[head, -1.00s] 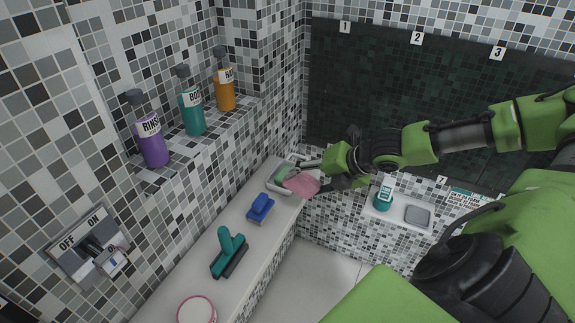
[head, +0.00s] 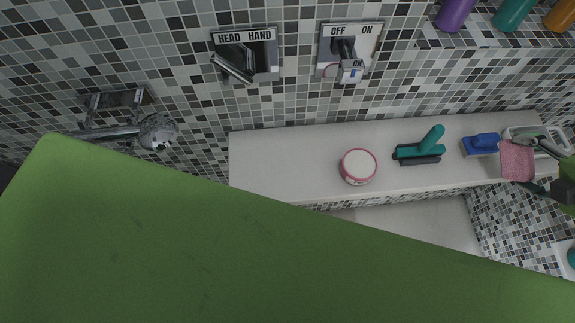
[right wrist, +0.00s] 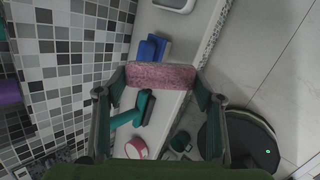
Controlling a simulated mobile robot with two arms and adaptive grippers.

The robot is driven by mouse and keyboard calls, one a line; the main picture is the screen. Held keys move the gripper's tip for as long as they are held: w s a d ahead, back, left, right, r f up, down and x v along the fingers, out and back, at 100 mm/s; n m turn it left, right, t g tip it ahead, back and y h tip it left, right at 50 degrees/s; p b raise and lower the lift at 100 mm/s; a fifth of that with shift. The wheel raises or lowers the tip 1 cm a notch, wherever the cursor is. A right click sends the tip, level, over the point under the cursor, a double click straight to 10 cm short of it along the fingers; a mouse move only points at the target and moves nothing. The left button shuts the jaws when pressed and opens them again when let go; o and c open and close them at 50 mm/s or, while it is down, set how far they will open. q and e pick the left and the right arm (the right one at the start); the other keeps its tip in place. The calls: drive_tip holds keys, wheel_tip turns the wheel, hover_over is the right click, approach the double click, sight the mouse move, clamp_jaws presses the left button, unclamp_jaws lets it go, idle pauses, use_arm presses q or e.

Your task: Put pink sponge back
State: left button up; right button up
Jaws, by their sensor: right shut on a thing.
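The pink sponge (head: 517,160) is held in my right gripper (head: 534,168), at the right edge of the head view. It appears at the front edge of the white ledge, beside the pale dish (head: 512,131) with something green in it. I cannot tell whether the sponge touches the ledge or dish. In the right wrist view the pink sponge (right wrist: 160,76) spans between the two fingers of my right gripper (right wrist: 163,84). My left gripper is not in view.
The white ledge (head: 290,160) carries a blue brush (head: 482,143), a teal squeegee (head: 420,148) and a pink-rimmed round tub (head: 358,166). The ledge's left end is bare. A HEAD/HAND switch (head: 245,55), an OFF/ON switch (head: 348,50) and a shower head (head: 157,132) are on the wall.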

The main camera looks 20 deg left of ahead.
drive_tip(key=w+a+r+m+g+y, duration=0.1)
drive_tip(key=w+a+r+g+y, duration=0.15)
drive_tip(key=a+r, duration=0.6)
drive_tip(key=w+a+r+m+g+y, duration=0.1)
drive_tip(key=w+a+r+m, duration=0.15)
drive_tip(key=a, duration=1.05)
drive_tip(key=s+a+f+m+g+y+p, duration=0.2)
drive_tip(key=s+a+f+y+p, duration=0.15)
drive_tip(key=s+a+f, duration=0.85)
drive_tip(key=s+a+r+m+t+y+p, duration=0.1)
drive_tip(key=s+a+r+m+y, duration=0.15)
drive_tip(key=s+a, duration=0.45)
drive_tip(key=s+a+r+m+t+y+p, duration=0.1)
drive_tip(key=s+a+r+m+t+p, duration=0.15)
drive_tip(key=s, duration=0.85)
drive_tip(key=b, duration=0.3)
hover_over(293, 178)
drive_tip(key=s, duration=0.1)
drive_tip(key=shift+m, duration=0.25)
wheel_tip(293, 178, down, 10)
drive_tip(key=shift+d+r, duration=0.1)
drive_tip(key=shift+r, duration=0.05)
drive_tip(key=shift+w+f+g, duration=0.3)
drive_tip(key=shift+w+f, duration=0.05)
drive_tip(key=shift+f, duration=0.15)
wheel_tip(293, 178, down, 2)
drive_tip(key=shift+w+f, duration=0.1)
drive_tip(key=shift+f, duration=0.5)
